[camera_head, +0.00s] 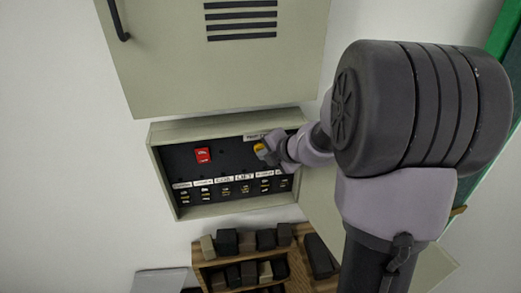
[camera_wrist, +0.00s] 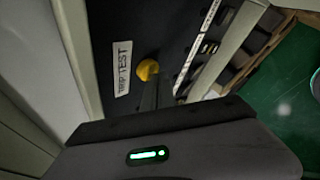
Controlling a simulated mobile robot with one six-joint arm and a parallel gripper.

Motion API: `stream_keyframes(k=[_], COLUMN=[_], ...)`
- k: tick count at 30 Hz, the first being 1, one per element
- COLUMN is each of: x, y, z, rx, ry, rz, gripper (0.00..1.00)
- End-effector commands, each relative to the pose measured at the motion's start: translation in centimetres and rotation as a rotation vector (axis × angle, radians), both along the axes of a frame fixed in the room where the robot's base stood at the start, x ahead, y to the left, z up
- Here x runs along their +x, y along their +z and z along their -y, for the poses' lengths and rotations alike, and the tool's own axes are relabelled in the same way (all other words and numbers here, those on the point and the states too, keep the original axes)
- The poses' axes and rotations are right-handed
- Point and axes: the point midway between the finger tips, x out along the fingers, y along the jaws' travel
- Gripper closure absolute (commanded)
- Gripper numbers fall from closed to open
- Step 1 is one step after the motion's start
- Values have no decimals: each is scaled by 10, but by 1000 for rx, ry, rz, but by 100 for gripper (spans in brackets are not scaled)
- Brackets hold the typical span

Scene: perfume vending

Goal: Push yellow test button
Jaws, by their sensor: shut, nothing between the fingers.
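The yellow test button (camera_wrist: 147,69) sits on the dark panel of an open wall box, beside a white label reading "TEST" (camera_wrist: 123,66) in the wrist view. In the head view the yellow button (camera_head: 260,148) shows at the upper right of the panel, just left of my gripper (camera_head: 266,156). My gripper (camera_wrist: 152,90) is shut and empty, its fingertips at the button's edge in the wrist view. I cannot tell whether they touch it.
A red switch (camera_head: 203,155) sits left on the panel, above a row of labelled breakers (camera_head: 225,190). The box rim (camera_head: 165,196) surrounds the panel. A grey vented cabinet (camera_head: 215,65) hangs above. A wooden shelf with dark blocks (camera_head: 240,243) stands below.

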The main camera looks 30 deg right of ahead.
Motion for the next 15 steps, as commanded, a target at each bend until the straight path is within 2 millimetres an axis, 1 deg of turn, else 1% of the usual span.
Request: stream_keyframes(k=[4, 13, 15], x=[-8, -10, -14], y=[-1, 0, 0], z=[-2, -3, -4], rx=[-1, 0, -1], ry=[1, 0, -1], rz=[0, 0, 0], gripper=[100, 100, 100])
